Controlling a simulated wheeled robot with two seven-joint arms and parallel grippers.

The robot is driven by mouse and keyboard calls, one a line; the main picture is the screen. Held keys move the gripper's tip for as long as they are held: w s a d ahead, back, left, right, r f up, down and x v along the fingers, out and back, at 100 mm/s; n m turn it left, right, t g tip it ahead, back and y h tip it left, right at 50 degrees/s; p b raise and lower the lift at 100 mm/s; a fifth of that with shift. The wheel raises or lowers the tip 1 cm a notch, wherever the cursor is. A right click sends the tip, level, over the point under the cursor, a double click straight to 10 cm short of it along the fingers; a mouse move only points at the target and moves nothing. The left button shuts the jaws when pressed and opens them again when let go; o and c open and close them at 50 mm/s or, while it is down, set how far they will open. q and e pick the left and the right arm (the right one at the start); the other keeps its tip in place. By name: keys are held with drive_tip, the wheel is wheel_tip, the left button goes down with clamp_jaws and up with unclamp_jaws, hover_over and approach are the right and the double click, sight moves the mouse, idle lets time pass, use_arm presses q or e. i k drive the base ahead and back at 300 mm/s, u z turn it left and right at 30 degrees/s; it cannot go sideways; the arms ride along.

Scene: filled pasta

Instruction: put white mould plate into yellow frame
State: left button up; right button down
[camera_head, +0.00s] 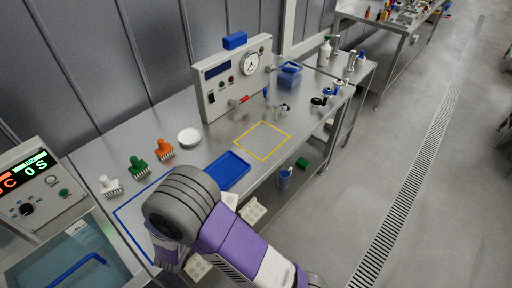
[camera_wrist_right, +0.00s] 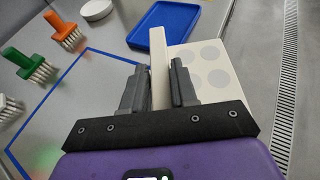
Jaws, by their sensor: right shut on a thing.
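The white mould plate (camera_wrist_right: 209,62) is cream coloured with round shallow hollows. My right gripper (camera_wrist_right: 159,66) is shut on its raised edge in the right wrist view. In the head view part of the plate (camera_head: 254,211) shows beyond my purple and grey right arm, which hides the gripper. Another cream piece with hollows (camera_head: 198,267) shows at the arm's near side; I cannot tell if it is the same plate. The yellow frame (camera_head: 278,128) is an empty outline on the steel table, farther away than the plate. My left gripper is not in view.
A blue tray (camera_head: 227,171) lies between the plate and the yellow frame; it also shows in the wrist view (camera_wrist_right: 163,27). White, green (camera_head: 138,166) and orange brushes and a white round dish (camera_head: 189,137) stand at left. A gauge panel (camera_head: 236,78) stands behind the frame.

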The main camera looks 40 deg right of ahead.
sight(261, 139)
drive_tip(key=z, duration=0.8)
drive_tip(key=k, duration=1.05)
drive_tip(key=z, duration=1.6)
drive_tip(key=i, duration=1.8)
drive_tip(key=u, duration=1.55)
drive_tip(key=i, duration=0.6)
drive_tip(key=u, duration=0.5)
